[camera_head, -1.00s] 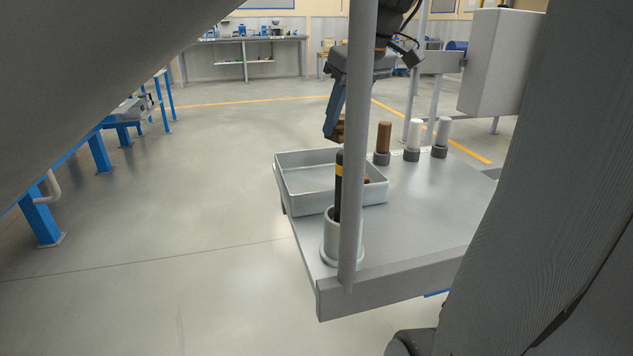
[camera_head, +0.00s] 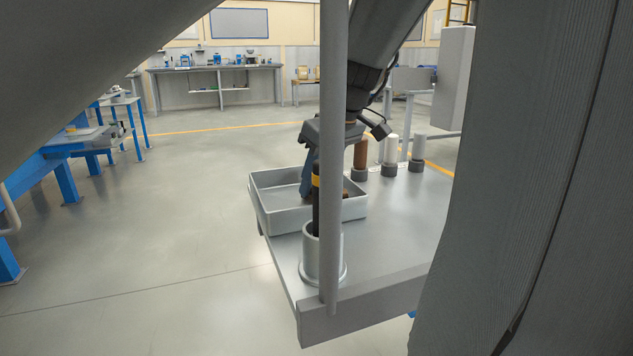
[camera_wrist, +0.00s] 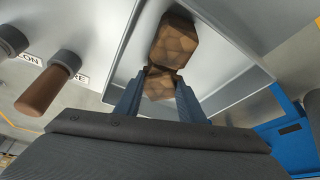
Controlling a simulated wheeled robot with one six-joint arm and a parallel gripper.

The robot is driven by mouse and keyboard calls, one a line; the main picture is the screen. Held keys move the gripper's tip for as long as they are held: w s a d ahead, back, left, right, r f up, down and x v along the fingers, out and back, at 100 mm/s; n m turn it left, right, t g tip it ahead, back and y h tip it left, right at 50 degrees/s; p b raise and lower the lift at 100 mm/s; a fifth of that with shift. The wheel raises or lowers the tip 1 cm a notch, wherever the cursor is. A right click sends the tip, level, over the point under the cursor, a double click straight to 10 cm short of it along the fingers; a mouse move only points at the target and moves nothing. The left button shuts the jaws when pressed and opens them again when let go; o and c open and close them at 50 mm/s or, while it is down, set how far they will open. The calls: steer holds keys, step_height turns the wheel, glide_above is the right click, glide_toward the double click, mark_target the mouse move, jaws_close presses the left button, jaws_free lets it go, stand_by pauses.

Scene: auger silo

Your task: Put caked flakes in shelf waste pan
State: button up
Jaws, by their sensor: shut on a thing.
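The waste pan (camera_head: 278,212) is a shallow grey tray at the left edge of the grey shelf; its wall also shows in the wrist view (camera_wrist: 238,42). My gripper (camera_head: 308,188) reaches down into the pan, partly hidden by a grey post in the head view. In the wrist view my gripper (camera_wrist: 161,92) is shut on a brown, faceted caked flake lump (camera_wrist: 160,84). A second brown lump (camera_wrist: 175,40) lies in the pan, just beyond the held one and seeming to touch it. Whether the held lump rests on the pan floor, I cannot tell.
A brown sample tube (camera_head: 360,153) and two white ones (camera_head: 390,150) stand behind the pan. A grey post (camera_head: 331,120) rises in front. The shelf's middle (camera_head: 400,225) is clear.

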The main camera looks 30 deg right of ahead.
steer(key=shift+f, duration=0.1)
steer(key=o, duration=1.2)
steer(key=p+v, duration=0.3)
steer(key=v, duration=0.9)
steer(key=shift+w+p, duration=0.1)
steer(key=shift+p, duration=0.2)
